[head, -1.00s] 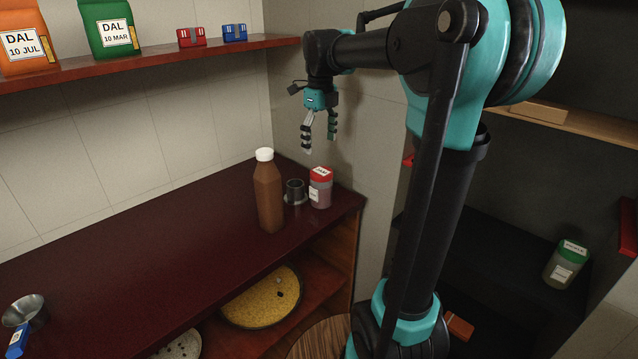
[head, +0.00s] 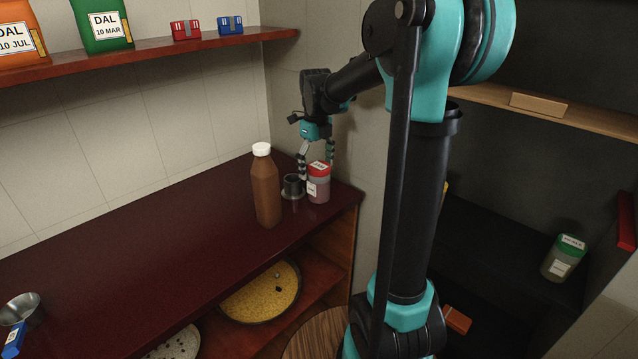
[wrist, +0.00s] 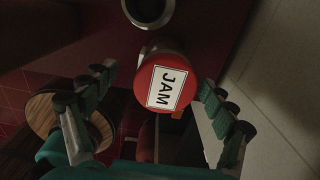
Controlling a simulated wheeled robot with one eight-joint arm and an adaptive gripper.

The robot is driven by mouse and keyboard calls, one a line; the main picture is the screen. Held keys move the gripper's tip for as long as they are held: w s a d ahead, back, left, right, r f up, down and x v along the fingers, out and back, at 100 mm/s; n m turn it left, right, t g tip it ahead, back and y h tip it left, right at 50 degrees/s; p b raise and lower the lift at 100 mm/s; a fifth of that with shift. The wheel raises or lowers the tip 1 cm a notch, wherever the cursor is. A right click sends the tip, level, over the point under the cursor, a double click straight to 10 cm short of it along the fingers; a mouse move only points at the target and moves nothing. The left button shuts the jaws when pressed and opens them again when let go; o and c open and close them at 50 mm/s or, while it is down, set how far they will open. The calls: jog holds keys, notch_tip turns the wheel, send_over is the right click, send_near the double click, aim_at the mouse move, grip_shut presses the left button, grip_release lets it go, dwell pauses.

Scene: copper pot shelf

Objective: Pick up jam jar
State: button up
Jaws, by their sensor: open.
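The jam jar (head: 318,186) has a red lid and stands upright near the right end of the dark red counter (head: 150,240). In the wrist view its red lid with a JAM label (wrist: 168,88) faces the camera. My gripper (head: 316,172) is open above the jar. In the wrist view the fingers of my gripper (wrist: 158,95) appear on either side of the lid with gaps between. Whether the fingertips reach below the lid is hard to tell.
A dark metal cup (head: 292,187) stands close to the jar's left. A brown bottle with a white cap (head: 266,190) is further left. The tiled wall (head: 180,120) is behind. A pickle jar (head: 564,258) stands on the dark shelf at right.

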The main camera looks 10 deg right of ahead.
aim_at(319, 180)
jog(key=shift+d+f, duration=0.25)
jog(key=shift+f, duration=1.05)
jog(key=shift+d+f, duration=0.2)
jog(key=shift+f, duration=1.1)
jog(key=c, duration=1.6)
